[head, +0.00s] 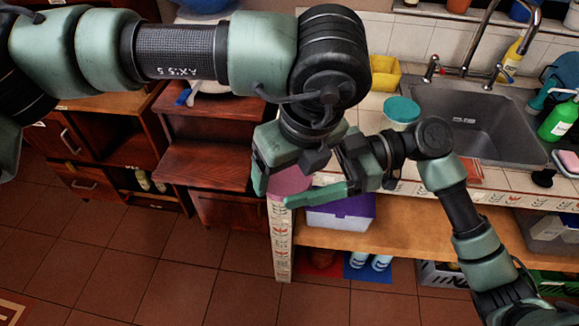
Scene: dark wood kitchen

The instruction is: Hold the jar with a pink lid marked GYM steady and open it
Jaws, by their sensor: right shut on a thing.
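The pink lid (291,181) of the jar shows at the counter's front left corner, between my grippers. The jar's body and any GYM marking are hidden behind my grippers. My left gripper (292,172) is over the lid from above, its fingers spread, one at the lid's left side; I cannot tell whether it touches. My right gripper (304,190) reaches in from the right at jar height and is shut on the jar, with one long green finger in front; the other finger is mostly hidden.
A teal-lidded container (402,110) stands on the counter behind my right gripper, near a yellow box (384,73). The sink (470,120) and a green bottle (558,121) are to the right. A white and purple box (342,212) sits on the shelf below. Floor at left is clear.

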